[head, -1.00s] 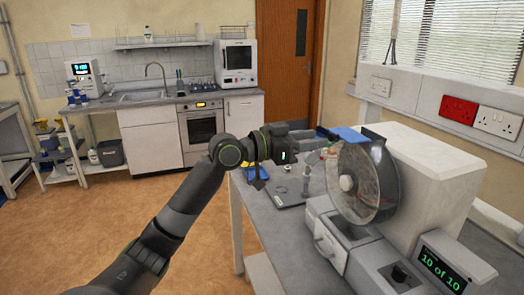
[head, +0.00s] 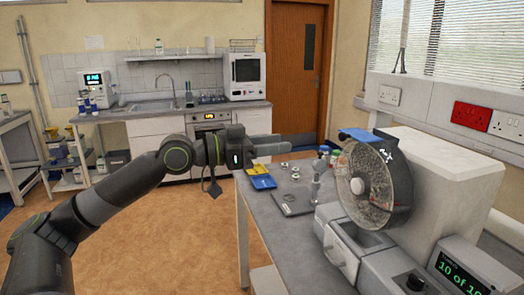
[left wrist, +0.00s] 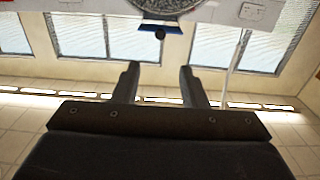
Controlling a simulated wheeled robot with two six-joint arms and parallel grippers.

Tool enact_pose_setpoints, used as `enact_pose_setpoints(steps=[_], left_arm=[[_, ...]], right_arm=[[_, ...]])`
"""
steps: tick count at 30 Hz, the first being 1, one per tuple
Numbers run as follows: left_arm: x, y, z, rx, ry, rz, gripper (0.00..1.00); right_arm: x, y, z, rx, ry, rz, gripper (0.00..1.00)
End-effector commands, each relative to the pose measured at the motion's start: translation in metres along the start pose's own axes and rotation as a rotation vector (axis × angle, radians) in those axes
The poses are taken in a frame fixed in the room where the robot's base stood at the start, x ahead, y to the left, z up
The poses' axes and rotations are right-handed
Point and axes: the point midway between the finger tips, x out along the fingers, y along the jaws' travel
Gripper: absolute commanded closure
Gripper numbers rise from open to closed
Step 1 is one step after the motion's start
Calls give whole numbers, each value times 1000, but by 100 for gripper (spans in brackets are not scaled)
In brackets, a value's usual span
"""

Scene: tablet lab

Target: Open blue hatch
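The blue hatch (head: 360,135) sits on top of the round drum (head: 374,182) of the white machine, on the table at the right of the head view. It also shows as a blue piece (left wrist: 160,28) at the top of the left wrist view. My left gripper (head: 285,147) is left of the hatch, clearly apart from it. In the left wrist view its two fingers (left wrist: 158,85) stand apart with nothing between them. My right gripper is not in view.
The grey table (head: 262,218) holds blue and yellow trays (head: 260,176), a dark flat plate (head: 294,204) and small bottles. A display (head: 458,272) reading "10 of 10" stands at the front right. The floor at the left is clear.

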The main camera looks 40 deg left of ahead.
Motion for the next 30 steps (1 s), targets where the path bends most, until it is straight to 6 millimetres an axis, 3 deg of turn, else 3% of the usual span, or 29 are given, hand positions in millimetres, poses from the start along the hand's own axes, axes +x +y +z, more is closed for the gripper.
enact_pose_setpoints(steps=[12,30], left_arm=[[-21,0,2,0,-2,-2,61],[-22,0,0,-1,0,-5,61]], right_arm=[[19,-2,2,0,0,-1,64],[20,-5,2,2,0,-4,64]])
